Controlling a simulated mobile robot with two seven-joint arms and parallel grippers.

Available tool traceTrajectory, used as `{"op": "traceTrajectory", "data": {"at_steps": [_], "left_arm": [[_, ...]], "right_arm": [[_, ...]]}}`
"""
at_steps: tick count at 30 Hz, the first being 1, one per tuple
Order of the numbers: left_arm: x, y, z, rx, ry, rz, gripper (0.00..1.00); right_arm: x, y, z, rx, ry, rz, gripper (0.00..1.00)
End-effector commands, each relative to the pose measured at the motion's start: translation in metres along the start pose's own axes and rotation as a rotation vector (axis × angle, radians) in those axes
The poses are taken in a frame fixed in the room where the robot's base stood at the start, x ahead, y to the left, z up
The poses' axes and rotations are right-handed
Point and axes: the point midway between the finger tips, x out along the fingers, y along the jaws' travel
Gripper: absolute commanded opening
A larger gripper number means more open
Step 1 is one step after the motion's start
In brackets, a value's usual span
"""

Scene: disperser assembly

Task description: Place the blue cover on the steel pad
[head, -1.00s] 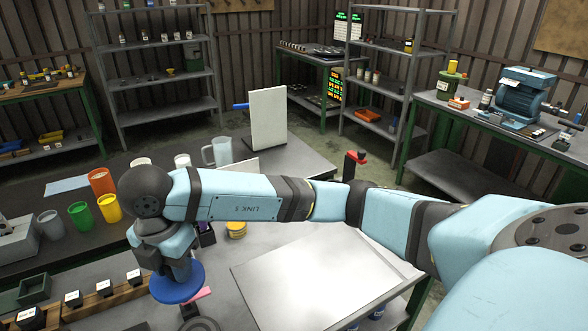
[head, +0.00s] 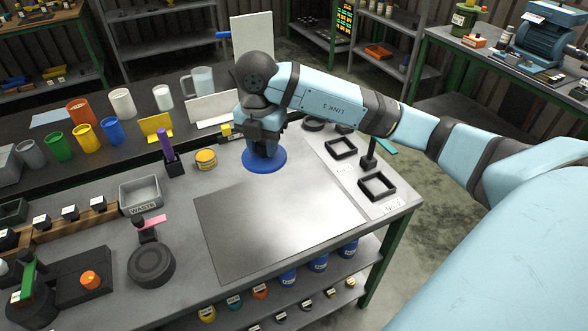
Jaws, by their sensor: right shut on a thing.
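The blue cover (head: 266,162) is a round, flat disc beneath my right gripper (head: 264,148). My right gripper points down and is shut on the cover; the fingertips are mostly hidden. The steel pad (head: 282,225) is a large shiny sheet flat on the workbench. In the picture the cover overlaps the pad's far edge, near the middle of that edge. I cannot tell how high the cover is above the pad. The pad's visible surface is bare. My left gripper is not in view.
Left of the pad are a dark round base (head: 152,264), a grey waste bin (head: 141,192) and a yellow tin (head: 205,158). Black square frames (head: 377,186) and a black stand (head: 369,160) are to its right. Several coloured cups (head: 84,137) stand on the back bench.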

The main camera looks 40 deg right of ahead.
Motion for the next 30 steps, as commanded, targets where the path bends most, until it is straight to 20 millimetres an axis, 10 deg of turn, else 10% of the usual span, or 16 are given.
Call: {"op": "traceTrajectory", "data": {"at_steps": [8, 21, 30], "left_arm": [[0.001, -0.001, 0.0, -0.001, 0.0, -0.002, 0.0], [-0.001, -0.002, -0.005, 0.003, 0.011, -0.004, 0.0], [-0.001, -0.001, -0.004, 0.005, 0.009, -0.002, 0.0]], "right_arm": [[0.013, -0.006, 0.011, -0.004, -0.003, -0.001, 0.0], [0.124, -0.006, 0.01, -0.004, -0.002, -0.003, 0.0], [0.159, -0.005, 0.011, -0.004, -0.004, 0.0, 0.0]]}}
